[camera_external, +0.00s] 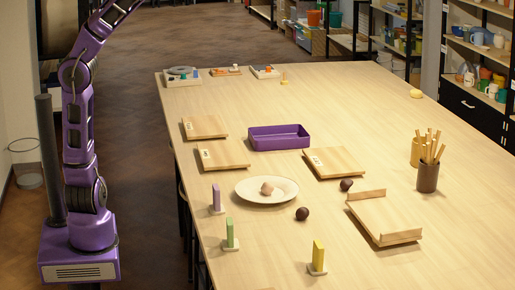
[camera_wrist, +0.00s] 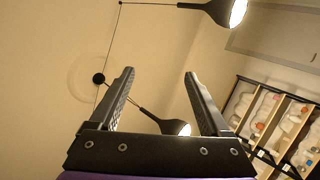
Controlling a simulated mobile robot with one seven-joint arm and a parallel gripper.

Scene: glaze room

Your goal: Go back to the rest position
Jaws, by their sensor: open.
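My gripper (camera_wrist: 158,88) shows in the wrist view with its two dark fingers spread wide apart. Nothing is between them. The wrist view looks up past the fingers at a wall or ceiling with lamps. In the external view my purple arm rises at the left, beside the table (camera_external: 440,245), and its upper end leaves the picture at the top. My gripper is outside the external view.
On the table are a purple tray (camera_external: 279,130), a white plate (camera_external: 252,197) with a light brown lump, dark balls (camera_external: 302,214), wooden boards (camera_external: 385,219) and a brown pot of sticks (camera_external: 428,177). Shelves (camera_external: 483,55) stand at the right. Lamps (camera_wrist: 222,12) hang in the wrist view.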

